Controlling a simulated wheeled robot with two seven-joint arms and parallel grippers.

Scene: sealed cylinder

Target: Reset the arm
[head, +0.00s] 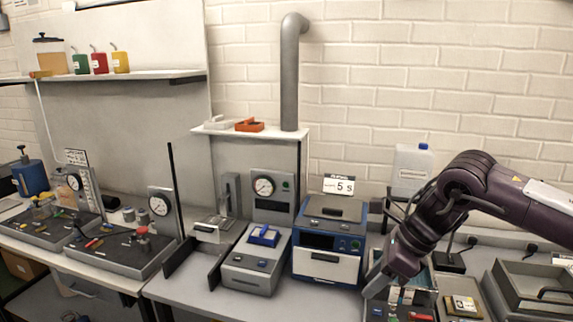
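My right arm comes in from the right in the head view, dark purple, bent at the elbow and reaching down to the bench. Its gripper (384,283) points down and left, low over a tray of small parts (422,309) just right of the blue-and-white machine (328,240). The fingers are small and partly merged with the tray behind them, so I cannot tell their opening or whether anything is between them. My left gripper is not in view.
A grey box with a blue switch (255,260) stands left of the blue machine. Open grey trays (535,288) lie at the right. A white jug (411,168) stands behind my arm. A pressure gauge panel (268,190) and a vertical pipe (290,80) rise at the back.

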